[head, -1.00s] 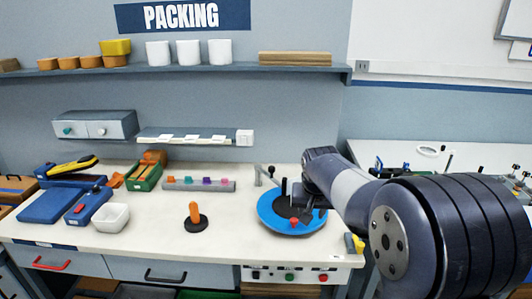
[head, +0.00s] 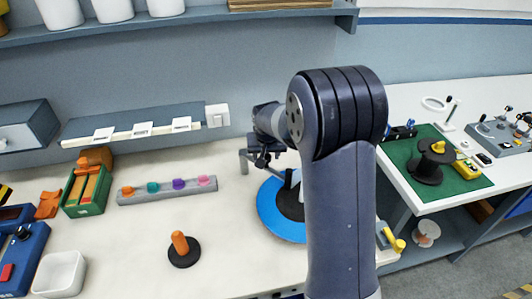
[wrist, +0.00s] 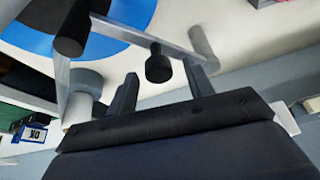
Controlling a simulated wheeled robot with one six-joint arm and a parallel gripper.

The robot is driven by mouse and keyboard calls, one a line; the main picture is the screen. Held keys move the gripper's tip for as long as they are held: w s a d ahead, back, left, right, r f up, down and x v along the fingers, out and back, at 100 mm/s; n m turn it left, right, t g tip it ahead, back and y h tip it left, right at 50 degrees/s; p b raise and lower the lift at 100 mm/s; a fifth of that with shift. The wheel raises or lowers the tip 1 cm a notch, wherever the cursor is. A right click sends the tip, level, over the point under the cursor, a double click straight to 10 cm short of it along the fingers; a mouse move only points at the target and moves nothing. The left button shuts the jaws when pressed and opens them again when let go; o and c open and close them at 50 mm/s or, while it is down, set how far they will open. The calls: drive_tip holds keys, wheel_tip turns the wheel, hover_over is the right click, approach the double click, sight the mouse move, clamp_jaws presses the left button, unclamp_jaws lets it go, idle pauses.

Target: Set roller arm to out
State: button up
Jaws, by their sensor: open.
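The blue disc (head: 268,212) with a dark centre lies on the white bench; my arm hides its right part. A grey post (head: 243,162) stands at its back left, beside my gripper (head: 262,160). In the wrist view, a thin metal bar (wrist: 135,34), apparently the roller arm, runs from the upper left to a grey post (wrist: 203,45). A black knob (wrist: 158,68) hangs by the bar and appears between the fingertips of my open gripper (wrist: 160,85). I cannot tell whether the fingers touch it. The blue disc (wrist: 125,14) shows behind.
An orange peg on a black base (head: 182,248) stands left of the disc. A grey rack with coloured knobs (head: 167,190) and a wall ledge (head: 135,124) lie behind. A second table with a green mat (head: 468,180) is at the right. The front middle bench is clear.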

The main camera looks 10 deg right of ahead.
drive_tip(key=shift+f, duration=0.3)
drive_tip(key=shift+c, duration=0.3)
clamp_jaws()
